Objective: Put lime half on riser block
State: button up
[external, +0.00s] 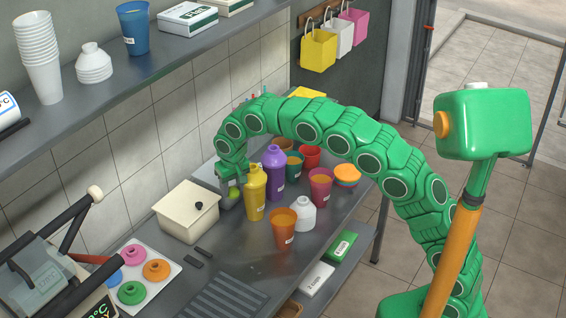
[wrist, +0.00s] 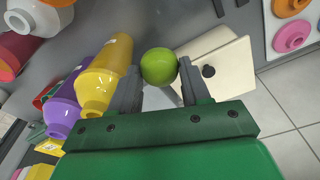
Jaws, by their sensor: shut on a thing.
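The lime half (wrist: 159,66) is a round bright green piece between my two fingers in the wrist view. In the external view the lime half (external: 234,193) shows as a small green patch below the fingers. My gripper (external: 231,182) is shut on it, over the back of the counter, between the cream box and the yellow bottle. A pale grey block-like shape (external: 206,173) lies just behind my gripper and may be the riser block; it is partly hidden. I cannot tell whether the lime touches it.
The cream lidded box (external: 187,212) stands close left. The yellow bottle (external: 254,192) and purple bottle (external: 274,172) stand close right, with several cups and a white bottle (external: 302,214) beyond. A shelf (external: 150,62) runs along the wall. The front counter has some free room.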

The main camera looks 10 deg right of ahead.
aim_at(232, 188)
notch_tip(232, 188, up, 9)
jog(key=shift+f, duration=0.1)
jog(key=w+d+m, duration=0.1)
jog(key=w+d, duration=0.3)
jog(key=w+d+m, duration=0.1)
jog(key=w+d, duration=0.3)
jog(key=d, duration=0.1)
jog(key=shift+w+d, duration=0.3)
jog(key=w+d+m, duration=0.3)
jog(key=w+d, duration=0.2)
jog(key=d, duration=1)
jog(key=w+d+m+h, duration=0.15)
jog(key=w+d, duration=0.35)
jog(key=d, duration=1)
jog(key=w+d+m, duration=0.3)
jog(key=w+d, duration=0.1)
jog(key=d, duration=1.1)
jog(key=shift+w+d+f, duration=0.15)
jog(key=shift+w+f, duration=2.15)
jog(key=shift+f, duration=0.1)
jog(key=shift+w+d+f, duration=0.2)
jog(key=shift+w+f, duration=2.15)
jog(key=shift+w+d+f, duration=0.15)
jog(key=shift+w+f, duration=2.15)
jog(key=shift+f, duration=0.1)
jog(key=shift+w+f, duration=0.15)
jog(key=shift+f, duration=0.1)
